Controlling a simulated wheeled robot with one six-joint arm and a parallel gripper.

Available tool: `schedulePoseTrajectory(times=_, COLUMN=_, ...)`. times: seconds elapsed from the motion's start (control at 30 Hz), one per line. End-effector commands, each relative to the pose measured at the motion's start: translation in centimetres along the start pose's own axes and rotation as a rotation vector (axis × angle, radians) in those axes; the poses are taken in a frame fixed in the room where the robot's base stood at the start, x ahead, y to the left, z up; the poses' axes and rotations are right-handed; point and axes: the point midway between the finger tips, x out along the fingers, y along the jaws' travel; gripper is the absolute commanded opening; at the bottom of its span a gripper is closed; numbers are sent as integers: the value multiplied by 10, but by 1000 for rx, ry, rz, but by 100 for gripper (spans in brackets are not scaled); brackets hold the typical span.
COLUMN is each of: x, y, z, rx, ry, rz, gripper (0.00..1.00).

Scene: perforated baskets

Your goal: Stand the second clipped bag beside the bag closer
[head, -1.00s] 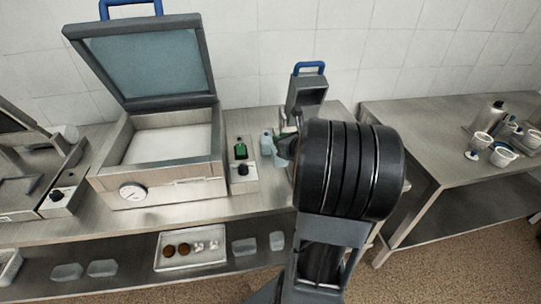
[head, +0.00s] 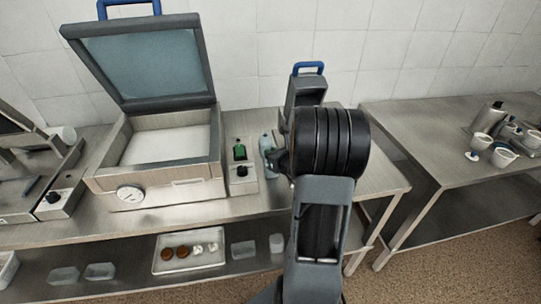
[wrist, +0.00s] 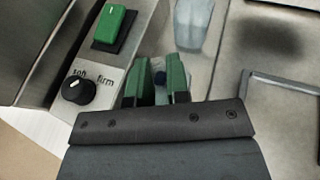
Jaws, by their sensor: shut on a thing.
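My gripper (wrist: 156,82) shows two green fingers in the wrist view, shut on a pale clipped bag (wrist: 160,95) with a blue part at its top. Most of the held bag is hidden by the fingers. Another pale translucent bag (wrist: 194,24) stands just beyond on the steel top, apart from the fingers. In the head view a pale bluish bag (head: 266,143) shows beside my gripper (head: 272,158); which bag it is I cannot tell. The grey device with a blue handle, seemingly the bag closer (head: 304,90), stands behind my wrist and is partly hidden.
A control box with a green switch (head: 239,152) and black knob stands left of the gripper. An open-lidded chamber machine (head: 158,165) is farther left. A tray (head: 160,262) and several clear tubs sit on the lower shelf. A second table (head: 440,150) with cups stands right.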

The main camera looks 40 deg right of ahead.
Motion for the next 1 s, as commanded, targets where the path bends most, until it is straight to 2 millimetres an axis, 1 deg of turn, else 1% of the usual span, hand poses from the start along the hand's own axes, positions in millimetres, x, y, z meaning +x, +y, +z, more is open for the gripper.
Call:
schedulePoseTrajectory(times=0.23, x=1, y=0, z=-3, rx=0, ry=-1, rz=0, gripper=0)
schedulePoseTrajectory(times=0.27, x=1, y=0, z=-3, rx=0, ry=0, rz=0, gripper=17)
schedulePoseTrajectory(times=0.5, x=1, y=0, z=-2, rx=0, ry=0, rz=0, gripper=40)
schedulePoseTrajectory(times=0.53, x=1, y=0, z=-2, rx=0, ry=0, rz=0, gripper=42)
schedulePoseTrajectory(times=0.73, x=0, y=0, z=-2, rx=0, ry=0, rz=0, gripper=42)
schedulePoseTrajectory(times=0.87, x=-2, y=0, z=2, rx=0, ry=0, rz=0, gripper=42)
schedulePoseTrajectory(times=1.0, x=-23, y=-1, z=1, rx=-1, ry=-2, rz=-3, gripper=42)
